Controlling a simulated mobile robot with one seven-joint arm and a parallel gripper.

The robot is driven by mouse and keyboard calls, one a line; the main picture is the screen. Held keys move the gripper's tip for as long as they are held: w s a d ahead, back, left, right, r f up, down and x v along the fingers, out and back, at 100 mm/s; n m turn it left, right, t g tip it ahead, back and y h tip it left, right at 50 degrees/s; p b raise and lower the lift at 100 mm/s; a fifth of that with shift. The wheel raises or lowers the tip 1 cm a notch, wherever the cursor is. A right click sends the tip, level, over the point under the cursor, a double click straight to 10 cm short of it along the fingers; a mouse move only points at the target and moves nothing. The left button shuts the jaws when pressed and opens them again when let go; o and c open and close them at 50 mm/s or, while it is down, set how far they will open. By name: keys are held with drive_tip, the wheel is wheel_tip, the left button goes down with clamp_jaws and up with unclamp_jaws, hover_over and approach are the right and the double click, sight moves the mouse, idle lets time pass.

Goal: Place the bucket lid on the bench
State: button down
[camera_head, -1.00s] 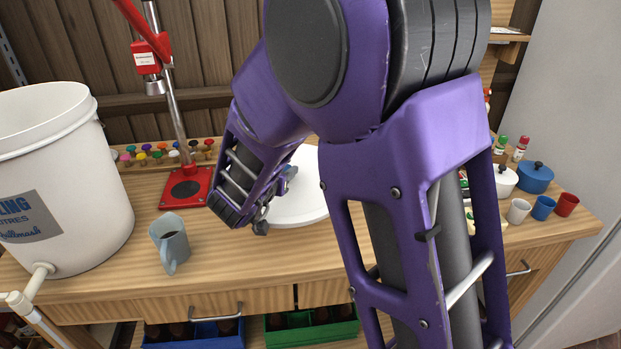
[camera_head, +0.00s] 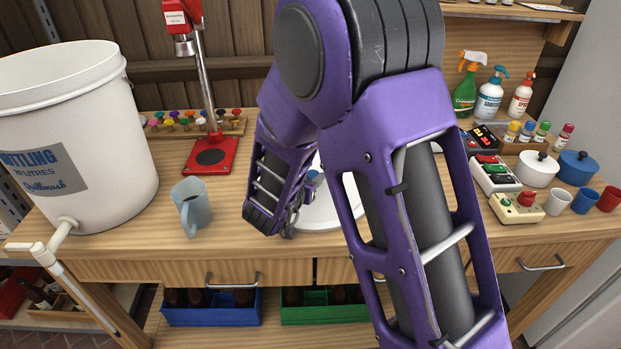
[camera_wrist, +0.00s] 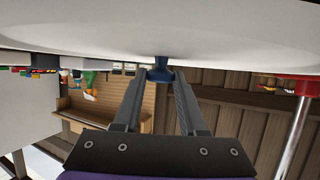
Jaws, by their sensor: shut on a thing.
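The bucket lid (camera_head: 322,212) is a white disc with a blue knob, partly hidden behind my arm in the head view. In the wrist view the lid (camera_wrist: 160,30) fills the top and its blue knob (camera_wrist: 160,73) sits between my fingertips. My gripper (camera_head: 303,192) is shut on the knob. The lid is level and low over the middle of the wooden bench (camera_head: 165,245); I cannot tell whether it touches. The white bucket (camera_head: 95,120) stands on the bench at the left, its top uncovered.
A grey-blue jug (camera_head: 195,212) stands left of my gripper. A red bottle capper (camera_head: 208,157) and a rack of coloured stoppers (camera_head: 165,125) are behind. Electrical boxes (camera_head: 495,175), pots (camera_head: 537,172), cups (camera_head: 583,203) and spray bottles (camera_head: 488,100) crowd the right side.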

drive_tip(key=shift+r, duration=0.1)
drive_tip(key=shift+s+d+f+b, duration=0.15)
drive_tip(key=shift+s+f+b, duration=0.1)
drive_tip(key=shift+f+b, duration=0.35)
drive_tip(key=shift+c, duration=2.3)
unclamp_jaws()
drive_tip(key=shift+f, duration=0.25)
drive_tip(key=shift+r+p, duration=0.5)
drive_tip(key=shift+s+a+r, duration=0.15)
drive_tip(key=shift+s+a, duration=0.05)
drive_tip(key=shift+a, duration=0.1)
drive_tip(key=v, duration=0.3)
drive_tip(key=p+v, duration=0.1)
drive_tip(key=v, duration=0.3)
drive_tip(key=p+v, duration=0.1)
drive_tip(key=v, duration=0.3)
drive_tip(key=shift+r, duration=0.35)
